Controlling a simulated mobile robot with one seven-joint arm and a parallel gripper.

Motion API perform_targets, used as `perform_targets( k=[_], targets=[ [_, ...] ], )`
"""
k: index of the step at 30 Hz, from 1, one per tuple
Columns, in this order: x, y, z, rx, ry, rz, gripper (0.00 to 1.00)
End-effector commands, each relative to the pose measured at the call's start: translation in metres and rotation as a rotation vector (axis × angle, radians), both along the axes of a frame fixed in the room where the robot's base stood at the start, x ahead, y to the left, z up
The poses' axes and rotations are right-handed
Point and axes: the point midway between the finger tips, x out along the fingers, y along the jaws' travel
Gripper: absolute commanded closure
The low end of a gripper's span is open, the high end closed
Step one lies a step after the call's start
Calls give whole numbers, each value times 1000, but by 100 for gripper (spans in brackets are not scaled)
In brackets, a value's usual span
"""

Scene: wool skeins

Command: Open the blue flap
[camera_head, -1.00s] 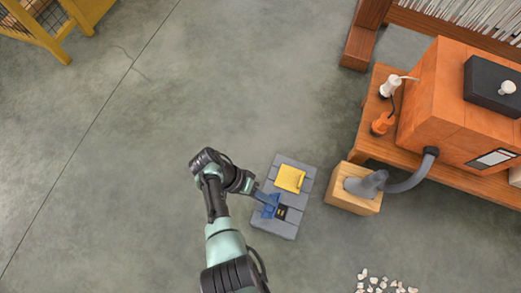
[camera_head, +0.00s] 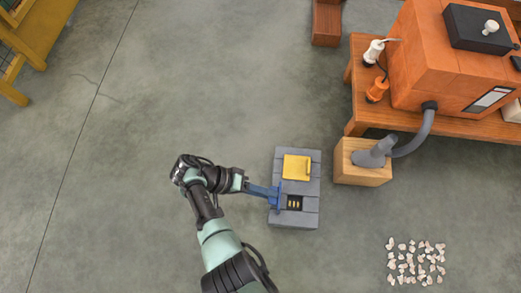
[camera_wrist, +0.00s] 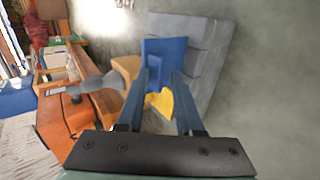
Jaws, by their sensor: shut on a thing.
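A grey slatted box (camera_head: 296,222) stands on the floor; its side fills the upper right of the wrist view (camera_wrist: 204,52). The blue flap (camera_head: 278,201) stands up on edge at the left of a dark opening (camera_head: 294,202) with small yellow things inside. In the wrist view the blue flap (camera_wrist: 165,52) shows just past my fingertips. My gripper (camera_head: 271,193) reaches in from the left and is shut on the blue flap. The exact contact is small and partly hidden by the fingers. A yellow flap (camera_head: 296,167) lies on the box behind the opening.
A wooden block (camera_head: 362,176) with a grey hose end (camera_head: 374,152) stands right of the box. The hose runs to an orange cabinet (camera_head: 450,60) on a wooden bench (camera_head: 360,72). Pale pieces (camera_head: 417,262) lie on the floor at lower right.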

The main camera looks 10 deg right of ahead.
Motion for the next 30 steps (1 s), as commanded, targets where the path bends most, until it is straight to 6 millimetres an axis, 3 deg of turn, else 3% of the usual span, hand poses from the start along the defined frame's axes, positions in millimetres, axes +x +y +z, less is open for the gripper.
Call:
perform_targets(
  k=[1,22,23,30],
  targets=[
    [-5,-1,-25,31,-2,6,100],
    [-6,-5,-25,-32,22,1,100],
    [-6,-6,-25,-32,22,3,61],
    [-5,-5,-24,-32,22,8,59]
  ],
)
